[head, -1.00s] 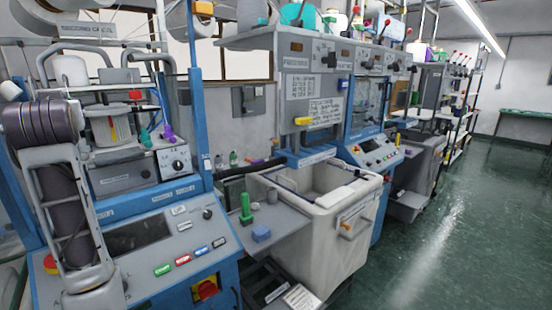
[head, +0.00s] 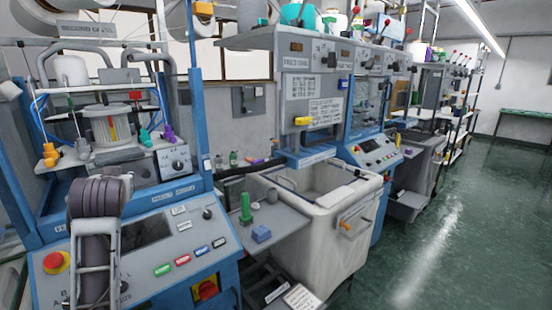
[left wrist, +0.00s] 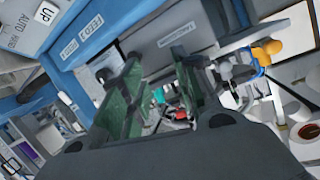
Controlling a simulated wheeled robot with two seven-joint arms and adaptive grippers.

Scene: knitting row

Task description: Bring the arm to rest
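My left arm (head: 96,232) stands in front of the nearest blue knitting machine's control panel (head: 150,240), at the lower left of the head view. Its gripper cannot be made out there. In the left wrist view my left gripper (left wrist: 155,92) has its two greenish fingers spread apart. I see nothing held between them, only small red and teal parts farther off. My right gripper is in neither view.
A red stop button (head: 56,262) is close left of my arm. Behind it are orange pegs (head: 50,155) and a ribbed spool (head: 108,128) on the machine's shelf. A white bin (head: 340,245) stands right of the machine. The green floor (head: 450,220) at right is clear.

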